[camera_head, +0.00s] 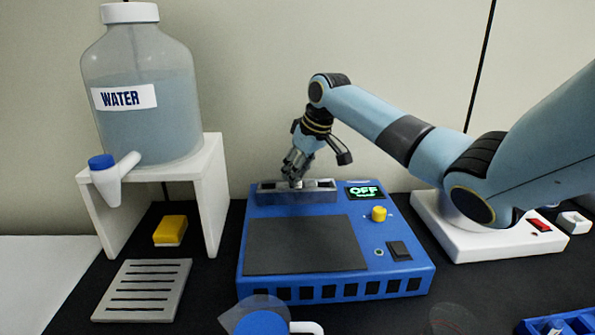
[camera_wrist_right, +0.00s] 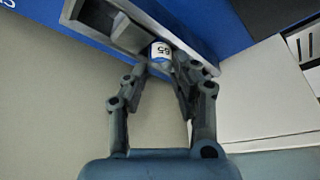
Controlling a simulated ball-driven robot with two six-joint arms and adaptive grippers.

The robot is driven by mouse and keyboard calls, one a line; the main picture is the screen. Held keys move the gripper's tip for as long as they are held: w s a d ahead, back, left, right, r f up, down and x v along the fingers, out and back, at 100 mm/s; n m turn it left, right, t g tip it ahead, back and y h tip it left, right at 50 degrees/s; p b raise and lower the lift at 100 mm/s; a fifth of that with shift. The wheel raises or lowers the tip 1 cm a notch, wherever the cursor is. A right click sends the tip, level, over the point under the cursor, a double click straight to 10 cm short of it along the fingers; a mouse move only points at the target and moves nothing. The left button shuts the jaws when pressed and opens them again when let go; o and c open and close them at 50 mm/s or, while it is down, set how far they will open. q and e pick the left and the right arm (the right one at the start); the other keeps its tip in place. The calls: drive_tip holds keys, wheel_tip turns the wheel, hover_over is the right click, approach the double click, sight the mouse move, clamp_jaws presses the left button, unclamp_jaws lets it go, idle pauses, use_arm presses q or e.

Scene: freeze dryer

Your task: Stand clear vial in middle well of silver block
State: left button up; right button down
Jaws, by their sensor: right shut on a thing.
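The silver block (camera_head: 325,188) sits along the back of a blue machine (camera_head: 410,275). It also shows in the right wrist view (camera_wrist_right: 97,17), with an open hollow beside the vial. My right gripper (camera_head: 295,181) reaches down over the middle of the block. In the right wrist view my right gripper (camera_wrist_right: 161,72) is shut on a small vial (camera_wrist_right: 160,51) with a white and blue marked label. The vial is at the block, by its middle part; whether its base rests in the well is hidden. My left gripper is not in view.
A WATER bottle (camera_head: 150,115) with a spout stands on a white stand (camera_head: 213,185) at left. A yellow sponge-like block (camera_head: 170,229) and a slotted grey tray (camera_head: 145,290) lie near it. The machine has an OFF display (camera_head: 364,192) and a yellow knob (camera_head: 379,214).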

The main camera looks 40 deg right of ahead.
drive_tip(key=c, duration=1.1)
unclamp_jaws()
drive_tip(key=shift+o, duration=0.2)
drive_tip(key=v, duration=1.2)
